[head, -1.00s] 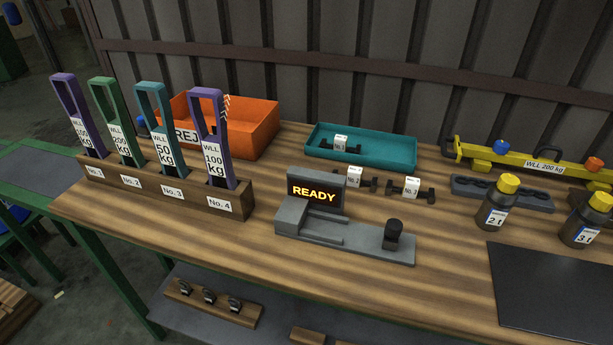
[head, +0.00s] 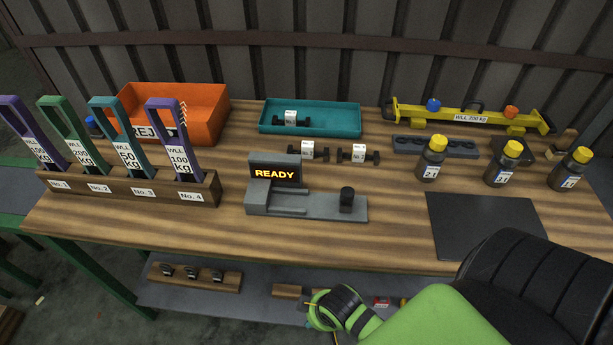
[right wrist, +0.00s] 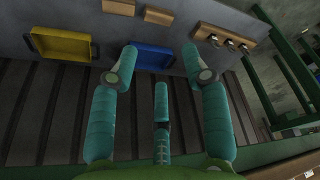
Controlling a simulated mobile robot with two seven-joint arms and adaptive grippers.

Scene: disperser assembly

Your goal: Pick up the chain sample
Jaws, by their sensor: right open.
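Small dark bar-shaped pieces with white number labels look like the chain samples; links are too small to make out. In the head view, one labelled piece (head: 291,119) lies in the teal tray (head: 345,131). A left piece (head: 308,151) and a right piece (head: 358,154) lie on the bare wood in front of it. My right gripper (right wrist: 161,72) is open and empty, its teal fingers spread. It faces the lower shelf, away from the labelled pieces, none of which shows in the right wrist view. My left gripper is not in view.
A grey fixture (head: 310,204) reading READY stands mid-table. The sling rack (head: 130,188) and orange bin (head: 205,105) are left. Yellow-capped bottles (head: 431,160) and a dark mat (head: 480,225) are right. The lower shelf holds a yellow bin (right wrist: 60,45) and blue bin (right wrist: 148,58).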

